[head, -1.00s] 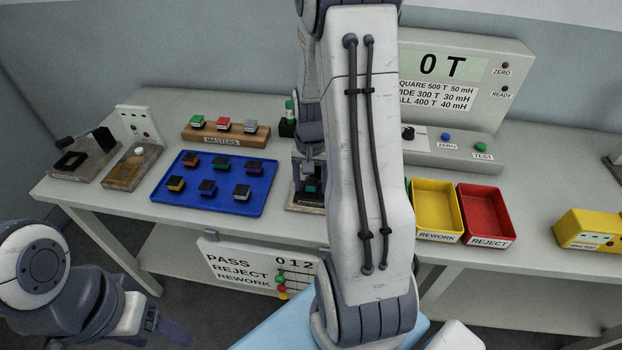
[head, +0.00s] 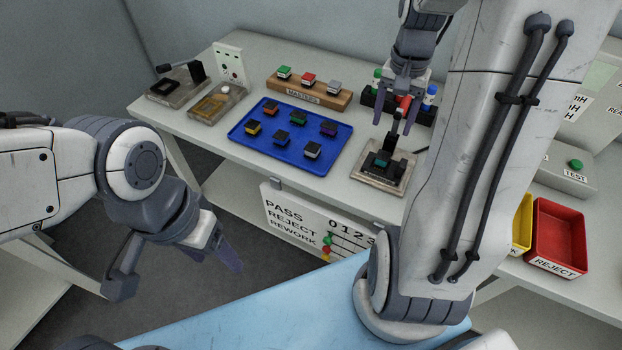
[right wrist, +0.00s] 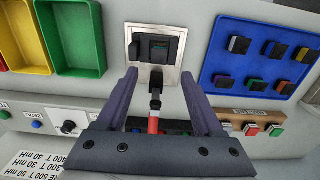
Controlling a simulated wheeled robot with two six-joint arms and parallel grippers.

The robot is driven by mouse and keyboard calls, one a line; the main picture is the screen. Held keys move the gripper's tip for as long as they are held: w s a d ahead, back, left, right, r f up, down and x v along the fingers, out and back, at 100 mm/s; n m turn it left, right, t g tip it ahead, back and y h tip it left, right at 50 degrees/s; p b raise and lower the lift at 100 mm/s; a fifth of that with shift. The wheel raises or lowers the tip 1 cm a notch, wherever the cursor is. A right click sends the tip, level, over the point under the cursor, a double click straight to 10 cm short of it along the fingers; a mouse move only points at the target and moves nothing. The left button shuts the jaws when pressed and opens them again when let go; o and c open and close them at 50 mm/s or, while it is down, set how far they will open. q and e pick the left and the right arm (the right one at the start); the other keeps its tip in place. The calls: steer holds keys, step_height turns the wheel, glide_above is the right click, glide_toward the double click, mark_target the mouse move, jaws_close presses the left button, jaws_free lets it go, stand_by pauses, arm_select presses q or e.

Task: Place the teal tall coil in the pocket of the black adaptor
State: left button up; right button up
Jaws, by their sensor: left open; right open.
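A small teal-topped piece (head: 382,160), likely the teal coil, sits in a black block (head: 375,171) on the square pale-based fixture (head: 364,182). It also shows in the right wrist view (right wrist: 159,45). I cannot tell whether that block is the black adaptor or how deep the piece sits. A clamp with a red handle (right wrist: 153,125) stands at the fixture's back. My right gripper (head: 396,116) is above and behind the fixture. Its open fingers (right wrist: 160,80) straddle the clamp handle, apart from the teal piece. My left gripper (head: 222,255) is open and empty, low in front of the bench.
A blue tray (head: 240,137) with several coloured-top black parts lies left of the fixture. Behind it is the wooden masters block (head: 300,97). Two small fixtures (head: 175,88) stand at the far left. The red reject bin (head: 556,236) is at right. My right arm hides much of the bench.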

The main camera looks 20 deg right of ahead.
steer(key=s+a+r+n, duration=0.1)
steer(key=s+a+n, duration=0.2)
steer(key=a+n, duration=1.2)
steer(key=s+a+n+y, duration=0.1)
steer(key=s+a+n, duration=0.1)
steer(key=s+a, duration=1.1)
steer(key=shift+a+f, duration=0.25)
steer(key=shift+a, duration=0.95)
steer(key=shift+d, duration=0.1)
